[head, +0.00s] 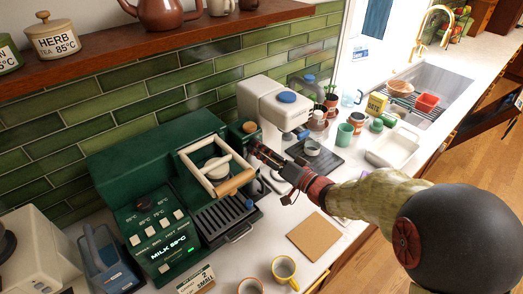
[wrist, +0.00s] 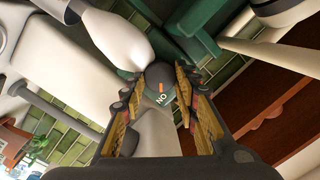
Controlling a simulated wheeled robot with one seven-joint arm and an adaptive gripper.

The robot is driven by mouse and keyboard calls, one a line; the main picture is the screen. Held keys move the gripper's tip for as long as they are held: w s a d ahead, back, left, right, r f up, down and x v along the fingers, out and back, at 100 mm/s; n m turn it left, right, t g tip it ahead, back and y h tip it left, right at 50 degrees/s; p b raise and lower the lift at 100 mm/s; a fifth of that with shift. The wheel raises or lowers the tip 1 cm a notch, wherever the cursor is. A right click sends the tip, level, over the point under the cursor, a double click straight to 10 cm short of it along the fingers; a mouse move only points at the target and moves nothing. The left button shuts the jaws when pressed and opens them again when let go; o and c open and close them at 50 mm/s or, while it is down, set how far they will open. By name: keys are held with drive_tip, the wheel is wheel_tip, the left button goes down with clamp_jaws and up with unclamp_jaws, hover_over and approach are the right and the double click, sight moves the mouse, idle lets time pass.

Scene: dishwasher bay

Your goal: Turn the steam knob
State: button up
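The steam knob (wrist: 163,88) is a dark round knob with an orange mark and white lettering that reads upside down in the wrist view. It sits at the fingertips of my gripper (wrist: 172,80), whose two padded fingers stand apart on either side of it. I cannot tell whether they touch it. In the head view my gripper (head: 259,149) reaches the right side of the green coffee machine (head: 150,163). The knob itself is not clear there, hidden by the fingers and the machine's parts.
A pale frame with a wooden handle (head: 236,182) stands just left of my gripper. A white grinder-like machine (head: 272,105) with a blue cap is behind right. Cups and a white tray (head: 393,148) crowd the right counter. A brown mat (head: 314,236) lies in front.

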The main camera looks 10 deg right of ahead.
drive_tip(key=c, duration=0.6)
drive_tip(key=shift+n, duration=0.3)
drive_tip(key=n+b, duration=0.3)
drive_tip(key=n, duration=0.3)
drive_tip(key=n+h+b, duration=0.1)
drive_tip(key=n+b, duration=0.2)
drive_tip(key=n, duration=0.3)
drive_tip(key=shift+s+a, duration=0.1)
drive_tip(key=shift+a, duration=0.1)
drive_tip(key=shift+r+n+h+b, duration=0.1)
drive_tip(key=shift+n+h+b, duration=0.3)
drive_tip(key=shift+n+b, duration=1.65)
drive_tip(key=shift+n, duration=0.25)
drive_tip(key=o, duration=1.2)
